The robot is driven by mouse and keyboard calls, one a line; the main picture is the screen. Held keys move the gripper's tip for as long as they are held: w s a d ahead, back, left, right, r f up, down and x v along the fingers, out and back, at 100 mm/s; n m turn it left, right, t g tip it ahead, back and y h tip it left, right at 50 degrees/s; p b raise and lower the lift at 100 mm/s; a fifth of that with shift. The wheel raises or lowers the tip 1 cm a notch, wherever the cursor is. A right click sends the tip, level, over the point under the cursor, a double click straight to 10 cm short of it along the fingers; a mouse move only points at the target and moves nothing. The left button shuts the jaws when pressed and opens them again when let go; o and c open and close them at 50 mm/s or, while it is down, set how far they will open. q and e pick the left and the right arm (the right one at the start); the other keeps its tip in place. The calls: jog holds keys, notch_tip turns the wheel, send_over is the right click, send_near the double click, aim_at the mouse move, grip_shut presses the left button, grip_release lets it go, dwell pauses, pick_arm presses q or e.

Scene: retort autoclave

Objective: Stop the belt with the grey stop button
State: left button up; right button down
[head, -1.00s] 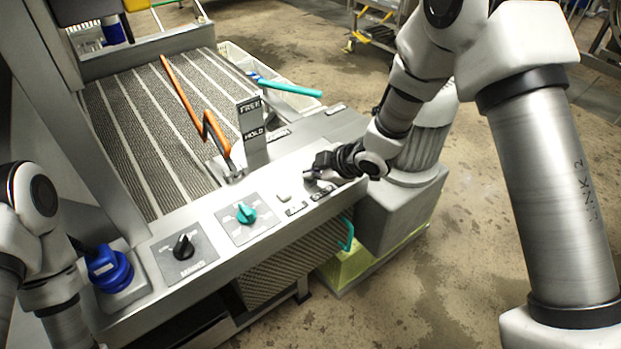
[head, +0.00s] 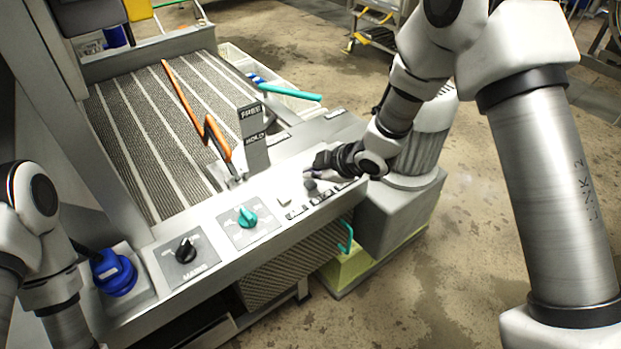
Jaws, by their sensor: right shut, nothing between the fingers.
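The grey stop button (head: 311,185) stands on the sloping metal control panel (head: 215,262), near its right end. My right gripper (head: 311,170) is shut and empty, its fingertips right above the button. I cannot tell whether they touch it. A small pale button (head: 284,202) sits just left of the grey one. The ribbed belt (head: 150,125) with light stripes lies behind the panel.
The panel also carries a teal knob (head: 246,217), a black knob (head: 185,250) and a blue plug (head: 114,272). An orange-handled lever (head: 190,105) rises beside the FREE/HOLD plate (head: 252,138). A teal handle (head: 290,92) lies behind.

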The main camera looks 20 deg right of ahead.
aim_at(312, 184)
notch_tip(312, 184, up, 5)
jog(key=p, duration=0.4)
jog(key=shift+p, duration=0.35)
jog(key=shift+f, duration=0.1)
dwell(0.6)
